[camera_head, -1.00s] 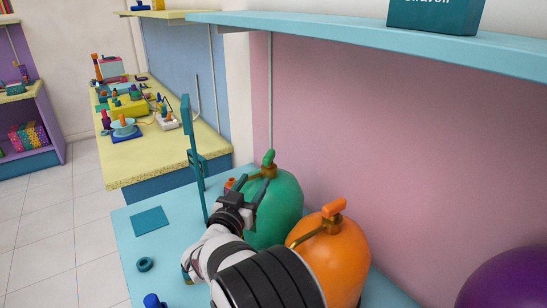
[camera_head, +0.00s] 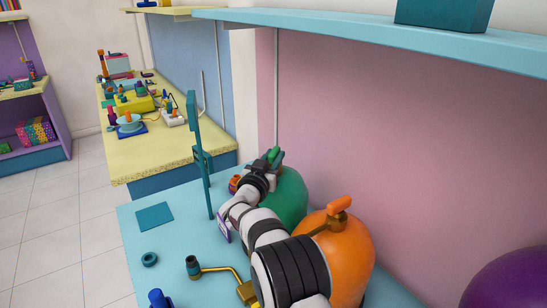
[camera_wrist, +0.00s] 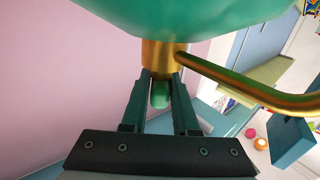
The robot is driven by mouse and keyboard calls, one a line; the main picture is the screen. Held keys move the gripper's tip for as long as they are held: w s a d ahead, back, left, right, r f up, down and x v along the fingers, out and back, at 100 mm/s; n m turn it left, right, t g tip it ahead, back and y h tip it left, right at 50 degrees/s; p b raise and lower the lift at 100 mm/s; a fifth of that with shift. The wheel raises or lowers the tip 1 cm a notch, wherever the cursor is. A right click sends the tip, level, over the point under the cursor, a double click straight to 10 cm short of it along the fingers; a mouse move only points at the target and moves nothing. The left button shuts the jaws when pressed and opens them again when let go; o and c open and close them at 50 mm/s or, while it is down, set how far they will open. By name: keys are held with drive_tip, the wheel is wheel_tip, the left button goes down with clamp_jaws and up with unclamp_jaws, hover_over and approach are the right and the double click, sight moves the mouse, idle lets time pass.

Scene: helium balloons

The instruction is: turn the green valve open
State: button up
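The green tank (camera_head: 291,200) stands on the blue table, partly hidden by my arm. Its green valve (camera_head: 273,154) sits on top. My gripper (camera_head: 270,158) is at the valve with a finger on either side. In the wrist view the tank shows upside down, with a brass neck (camera_wrist: 163,58) and the green valve (camera_wrist: 160,94) between my gripper's fingers (camera_wrist: 160,84). The fingers lie very close to the valve's sides; whether they touch it I cannot tell.
An orange tank (camera_head: 345,250) with an orange valve (camera_head: 338,207) stands close on the right. A teal upright post (camera_head: 200,150) stands left of my gripper. A brass pipe (camera_wrist: 250,88) leaves the neck. A teal shelf (camera_head: 370,32) runs above.

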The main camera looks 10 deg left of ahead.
clamp_jaws()
drive_tip(key=shift+n+y, duration=0.3)
drive_tip(key=shift+y, duration=0.2)
drive_tip(key=n+y, duration=0.1)
drive_tip(key=y, duration=0.1)
drive_tip(key=n+y, duration=0.2)
drive_tip(key=y, duration=0.1)
drive_tip(key=shift+d+n+y, duration=0.2)
drive_tip(key=shift+n+y, duration=0.1)
drive_tip(key=shift+n+g+y, duration=0.6)
drive_tip(key=shift+n+y, duration=0.1)
drive_tip(key=shift+y, duration=0.5)
drive_tip(key=o, duration=0.5)
unclamp_jaws()
drive_tip(key=shift+a, duration=0.1)
